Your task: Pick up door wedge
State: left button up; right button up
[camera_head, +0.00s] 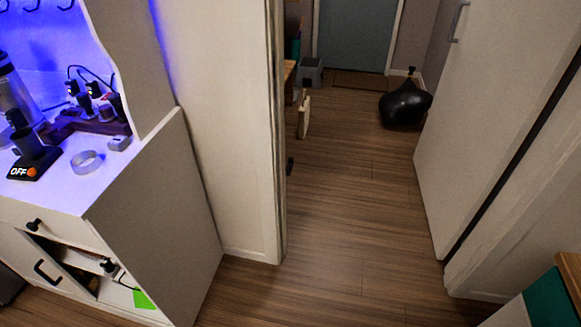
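I cannot make out a door wedge for certain. A small bright green piece (144,299) lies at the open lower shelf of the white cabinet (160,220) on the left; its shape is too small to name. Neither of my grippers is in view.
The cabinet top holds a ring (87,162), a black stand marked OFF (34,160) and a wooden rack (90,122). A doorway opens onto a wooden floor (350,220) with clear room. A black bag (404,105) lies beyond, near the white door (480,110). A bin (310,73) stands farther back.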

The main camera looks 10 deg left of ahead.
aim_at(289, 165)
jog(key=i+l+z, duration=0.1)
jog(key=i, duration=1.3)
jog(key=i+l, duration=0.2)
jog(key=i, duration=1.2)
jog(key=i+l+u, duration=0.15)
jog(key=i+u, duration=0.25)
jog(key=i, duration=0.2)
jog(key=i+l+u, duration=0.45)
jog(key=i, duration=0.2)
jog(key=i+l+u, duration=0.4)
jog(key=i, duration=0.15)
jog(key=i+l+u, duration=0.4)
jog(key=l, duration=0.3)
